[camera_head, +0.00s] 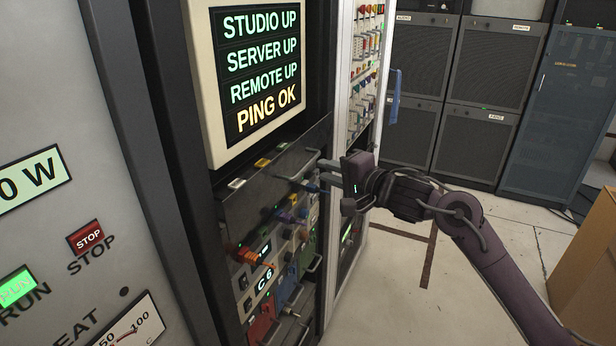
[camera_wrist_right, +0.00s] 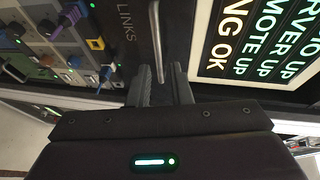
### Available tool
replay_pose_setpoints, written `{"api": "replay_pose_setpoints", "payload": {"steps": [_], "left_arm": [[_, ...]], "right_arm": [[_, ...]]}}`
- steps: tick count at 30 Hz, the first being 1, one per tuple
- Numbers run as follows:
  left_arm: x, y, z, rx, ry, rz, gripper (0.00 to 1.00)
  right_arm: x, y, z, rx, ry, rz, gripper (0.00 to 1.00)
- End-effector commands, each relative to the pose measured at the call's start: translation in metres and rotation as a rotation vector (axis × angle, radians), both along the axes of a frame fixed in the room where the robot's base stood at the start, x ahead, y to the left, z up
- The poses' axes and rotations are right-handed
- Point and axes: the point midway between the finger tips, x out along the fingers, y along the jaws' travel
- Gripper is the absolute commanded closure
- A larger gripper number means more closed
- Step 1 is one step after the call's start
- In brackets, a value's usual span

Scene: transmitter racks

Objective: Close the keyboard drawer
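My right gripper (camera_head: 324,172) is in front of the rack, at a dark panel (camera_head: 262,190) under the lit status screen. In the right wrist view its two fingers (camera_wrist_right: 158,88) are apart, with the end of a grey bar handle (camera_wrist_right: 156,45) between them. I cannot tell whether they touch the bar. The dark panel (camera_wrist_right: 122,50) carries the word LINKS there. No keyboard shows, and I cannot tell whether this panel is the keyboard drawer's front or how far it stands out. My left gripper is not in view.
The status screen (camera_head: 258,72) sits right above the panel. Below is a patch panel (camera_head: 283,262) with coloured plugs and cables that stick out. A grey cabinet (camera_head: 75,200) fills the left. Open floor (camera_head: 400,285) lies right of the rack, with a wooden box (camera_head: 590,265) beyond.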

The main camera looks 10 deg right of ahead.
Motion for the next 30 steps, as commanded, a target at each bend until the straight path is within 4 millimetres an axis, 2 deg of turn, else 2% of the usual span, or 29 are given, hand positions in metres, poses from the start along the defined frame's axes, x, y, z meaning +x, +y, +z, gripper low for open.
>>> {"api": "replay_pose_setpoints", "payload": {"steps": [4, 12, 18, 29, 30], "left_arm": [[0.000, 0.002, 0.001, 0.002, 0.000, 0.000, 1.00], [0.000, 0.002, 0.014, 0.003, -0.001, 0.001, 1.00], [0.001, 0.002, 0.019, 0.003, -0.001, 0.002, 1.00], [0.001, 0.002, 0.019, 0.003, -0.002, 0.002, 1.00], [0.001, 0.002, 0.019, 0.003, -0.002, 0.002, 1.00]], "right_arm": [[0.006, 0.000, -0.002, -0.004, 0.015, -0.005, 0.81], [0.041, 0.024, -0.007, -0.002, 0.015, -0.005, 0.81], [0.060, 0.036, -0.012, -0.003, 0.013, -0.006, 0.81], [0.064, 0.039, -0.016, -0.004, 0.012, -0.006, 0.81], [0.064, 0.039, -0.016, -0.004, 0.012, -0.006, 0.85]]}}
